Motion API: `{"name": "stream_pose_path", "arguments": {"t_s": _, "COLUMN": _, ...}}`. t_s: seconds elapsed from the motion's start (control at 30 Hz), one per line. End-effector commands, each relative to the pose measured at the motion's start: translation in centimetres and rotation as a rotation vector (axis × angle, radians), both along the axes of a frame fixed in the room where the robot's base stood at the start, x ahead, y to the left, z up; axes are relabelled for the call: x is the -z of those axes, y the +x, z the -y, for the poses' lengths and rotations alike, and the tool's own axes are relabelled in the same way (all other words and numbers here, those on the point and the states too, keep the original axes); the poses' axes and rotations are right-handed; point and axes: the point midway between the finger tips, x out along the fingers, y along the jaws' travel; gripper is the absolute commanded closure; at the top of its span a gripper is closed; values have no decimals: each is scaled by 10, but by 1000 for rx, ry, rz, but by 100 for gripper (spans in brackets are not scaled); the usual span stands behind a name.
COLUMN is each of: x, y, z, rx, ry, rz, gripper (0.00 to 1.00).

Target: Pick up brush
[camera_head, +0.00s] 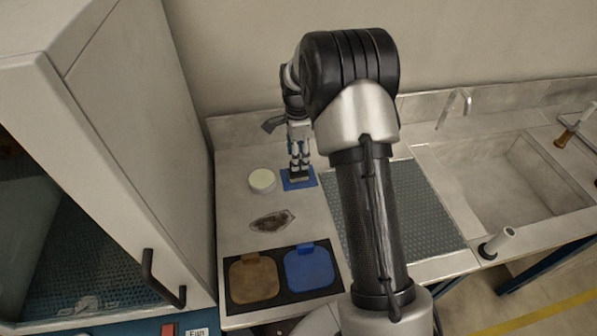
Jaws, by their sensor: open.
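My gripper (300,173) points down over a small blue mat (288,186) on the grey worktop, left of my arm. Its jaws are open. A small dark and tan item, apparently the brush (299,179), lies on the mat right at the fingertips. The fingers hide much of it. I cannot tell whether they touch it.
A round white-rimmed dish (262,181) stands just left of the mat. A dark stain (272,221) lies in front. A black tray (283,299) holds a brown and a blue pad. A cabinet (130,130) bounds the left; a sink (500,185) lies right.

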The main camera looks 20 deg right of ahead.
Motion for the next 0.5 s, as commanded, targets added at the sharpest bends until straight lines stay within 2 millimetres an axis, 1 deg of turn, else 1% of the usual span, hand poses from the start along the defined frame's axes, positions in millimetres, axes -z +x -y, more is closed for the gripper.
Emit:
{"name": "stream_pose_path", "arguments": {"t_s": 0.03, "x": 9, "y": 0, "z": 1, "rx": 0, "ry": 1, "rz": -3, "gripper": 55}}
{"name": "stream_pose_path", "arguments": {"t_s": 0.23, "x": 40, "y": 3, "z": 3, "rx": 0, "ry": 1, "rz": -3, "gripper": 55}}
{"name": "stream_pose_path", "arguments": {"t_s": 0.33, "x": 46, "y": 3, "z": 3, "rx": 0, "ry": 0, "rz": -2, "gripper": 55}}
{"name": "stream_pose_path", "arguments": {"t_s": 0.5, "x": 45, "y": 3, "z": 3, "rx": 0, "ry": 0, "rz": -1, "gripper": 55}}
